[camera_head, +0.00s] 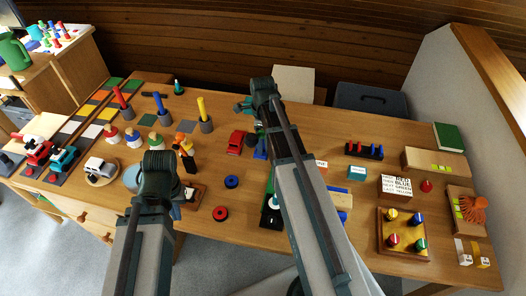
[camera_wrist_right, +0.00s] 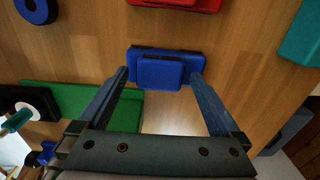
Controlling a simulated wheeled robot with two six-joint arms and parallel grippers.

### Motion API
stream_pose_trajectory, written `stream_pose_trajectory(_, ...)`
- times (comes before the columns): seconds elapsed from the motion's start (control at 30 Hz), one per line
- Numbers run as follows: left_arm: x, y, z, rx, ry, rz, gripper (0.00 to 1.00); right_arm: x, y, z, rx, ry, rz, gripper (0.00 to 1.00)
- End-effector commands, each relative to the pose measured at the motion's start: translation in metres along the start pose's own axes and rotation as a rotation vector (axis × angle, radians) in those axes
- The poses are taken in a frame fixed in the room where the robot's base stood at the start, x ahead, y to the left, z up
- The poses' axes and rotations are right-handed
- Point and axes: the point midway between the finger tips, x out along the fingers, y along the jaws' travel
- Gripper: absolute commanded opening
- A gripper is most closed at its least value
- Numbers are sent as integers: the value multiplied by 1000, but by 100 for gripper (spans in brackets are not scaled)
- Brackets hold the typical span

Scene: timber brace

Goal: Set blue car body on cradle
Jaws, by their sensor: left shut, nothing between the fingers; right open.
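The blue car body (camera_wrist_right: 160,70) lies on the wooden table in the right wrist view, a low block with a raised middle. In the head view the blue car body (camera_head: 260,148) is partly hidden by my right arm. My right gripper (camera_wrist_right: 163,80) is open, with one finger on each side of the body's near edge. I cannot tell if they touch it. A long green base (camera_wrist_right: 70,105), possibly the cradle, lies beside it. The green base (camera_head: 267,200) is partly covered in the head view. My left gripper (camera_head: 172,200) is shut and mostly hidden by its arm.
A red car body (camera_head: 236,142) lies just left of the blue one. A blue wheel (camera_head: 231,182) and a red wheel (camera_head: 220,213) lie in front. Coloured pegs (camera_head: 201,112) stand at the back left. A peg board (camera_head: 405,240) and boxes fill the right side.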

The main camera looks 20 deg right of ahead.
Motion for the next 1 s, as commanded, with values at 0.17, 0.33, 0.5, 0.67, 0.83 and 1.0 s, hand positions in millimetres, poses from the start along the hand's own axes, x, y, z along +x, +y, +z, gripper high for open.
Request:
stream_pose_trajectory(0.17,8,1,0,0,0,0,0,8,0,0,0,0,0,100)
stream_pose_trajectory(0.33,7,1,0,0,0,0,0,7,0,0,0,0,0,96)
stream_pose_trajectory(0.5,7,1,0,0,0,0,0,7,0,0,0,0,0,66)
stream_pose_trajectory(0.67,7,1,0,0,0,0,0,7,0,0,0,0,0,37)
stream_pose_trajectory(0.83,7,1,0,0,0,0,0,7,0,0,0,0,0,14)
stream_pose_trajectory(1.0,7,1,0,0,0,0,0,7,0,0,0,0,0,14)
